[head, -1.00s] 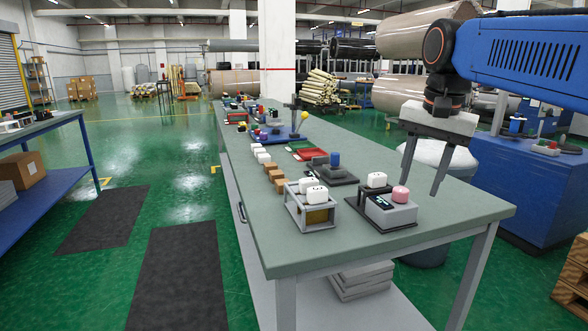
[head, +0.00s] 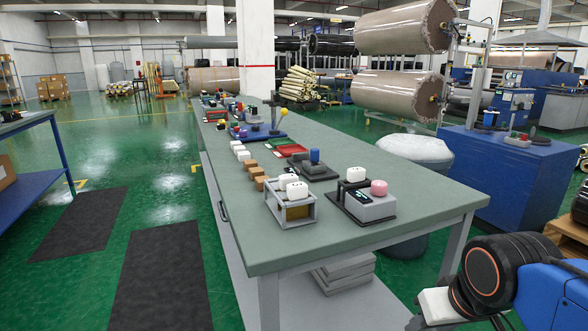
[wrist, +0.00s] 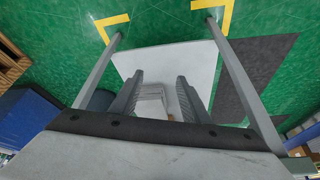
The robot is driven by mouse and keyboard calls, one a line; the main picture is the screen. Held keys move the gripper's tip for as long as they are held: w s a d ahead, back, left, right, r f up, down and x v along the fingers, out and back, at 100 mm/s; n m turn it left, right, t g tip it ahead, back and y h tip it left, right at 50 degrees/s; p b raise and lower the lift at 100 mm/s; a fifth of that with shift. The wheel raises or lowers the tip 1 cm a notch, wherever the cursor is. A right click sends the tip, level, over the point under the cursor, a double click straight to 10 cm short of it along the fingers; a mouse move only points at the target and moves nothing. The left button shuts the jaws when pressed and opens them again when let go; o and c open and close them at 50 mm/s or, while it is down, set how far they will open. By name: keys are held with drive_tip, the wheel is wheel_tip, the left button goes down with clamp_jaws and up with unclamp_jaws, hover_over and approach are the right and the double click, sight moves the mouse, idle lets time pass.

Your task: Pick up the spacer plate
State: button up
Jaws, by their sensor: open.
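Several flat light-grey plates lie stacked on the white lower shelf under the workbench in the head view; the top spacer plate (head: 345,266) faces up. The stack (wrist: 150,104) also shows in the wrist view, between and beyond the fingers. My gripper (wrist: 160,80) is open and empty, with both dark ribbed fingers apart. In the head view only its pale body shows at the lower right, outside the bench's near right leg. The fingertips are out of that frame. The gripper is apart from the plates.
The green workbench top (head: 400,215) overhangs the shelf (head: 300,318), and grey legs (head: 452,245) stand at its near corners. A dark bin (head: 400,248) stands behind the right leg. A blue cabinet (head: 480,175) and wooden pallet (head: 575,238) are at right. Dark mats (head: 160,275) lie at left.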

drive_tip(key=w+a+r+m+g, duration=0.1)
drive_tip(key=w+r+m, duration=0.3)
drive_tip(key=w+r, duration=0.65)
drive_tip(key=w+a+r+m+g, duration=0.1)
drive_tip(key=w+r+m, duration=0.2)
drive_tip(key=w+r, duration=0.7)
drive_tip(key=m+g, duration=0.3)
drive_tip(key=m, duration=0.4)
approach(357, 169)
wheel_tip(357, 169, down, 10)
drive_tip(key=shift+r, duration=0.15)
clamp_jaws()
